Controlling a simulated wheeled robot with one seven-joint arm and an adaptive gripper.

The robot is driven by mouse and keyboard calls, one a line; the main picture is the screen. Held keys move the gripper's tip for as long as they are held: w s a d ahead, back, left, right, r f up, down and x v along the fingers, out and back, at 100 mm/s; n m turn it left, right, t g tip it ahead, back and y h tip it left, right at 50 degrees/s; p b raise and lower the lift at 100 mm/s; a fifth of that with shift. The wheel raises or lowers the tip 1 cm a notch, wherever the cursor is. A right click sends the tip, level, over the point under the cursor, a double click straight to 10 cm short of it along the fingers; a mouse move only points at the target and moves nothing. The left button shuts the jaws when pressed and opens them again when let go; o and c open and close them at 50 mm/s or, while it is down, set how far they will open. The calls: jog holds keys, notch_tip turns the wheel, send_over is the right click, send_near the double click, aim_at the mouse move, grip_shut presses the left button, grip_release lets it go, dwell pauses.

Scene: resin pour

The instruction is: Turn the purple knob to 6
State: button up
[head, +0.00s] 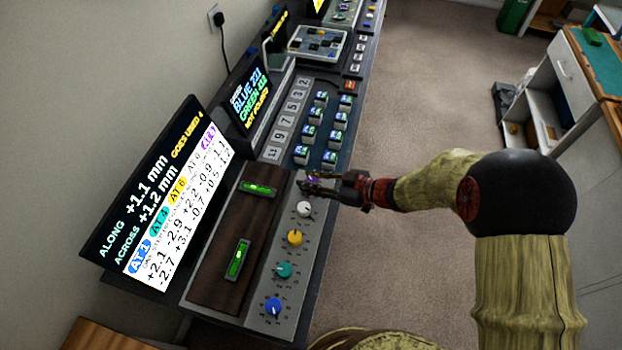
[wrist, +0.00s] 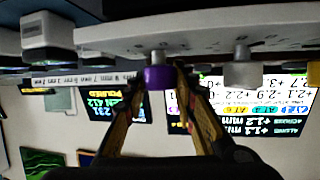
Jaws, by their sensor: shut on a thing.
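The purple knob (wrist: 158,77) shows in the wrist view, with one finger of my gripper (wrist: 161,82) on each side of it. The fingers are shut on the knob. In the head view my gripper (head: 309,184) is at the far end of the knob row, and only a bit of purple shows between its fingers. The knob's pointer and its scale numbers are hidden, so I cannot tell its setting.
A white knob (head: 304,209), a yellow knob (head: 295,238), a teal knob (head: 284,270) and a blue knob (head: 273,306) line the same panel. Two green levels (head: 238,259) lie on the brown board. A tilted screen (head: 160,205) reads along +1.1 mm, across +1.2 mm.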

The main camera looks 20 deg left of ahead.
jog(key=m+t+h, duration=0.1)
jog(key=m+t, duration=0.2)
jog(key=t, duration=0.1)
jog(key=shift+m, duration=0.3)
jog(key=shift+m+t+h+b, duration=0.95)
jog(key=shift+m+t, duration=0.45)
jog(key=shift+t, duration=0.1)
jog(key=shift+w+m+h, duration=0.1)
jog(key=shift+m+h, duration=0.15)
jog(key=shift+m, duration=0.05)
jog(key=o, duration=1.2)
jog(key=shift+t, duration=0.3)
jog(key=shift+c, duration=0.2)
jog(key=shift+d+g, duration=0.1)
jog(key=shift+g, duration=0.3)
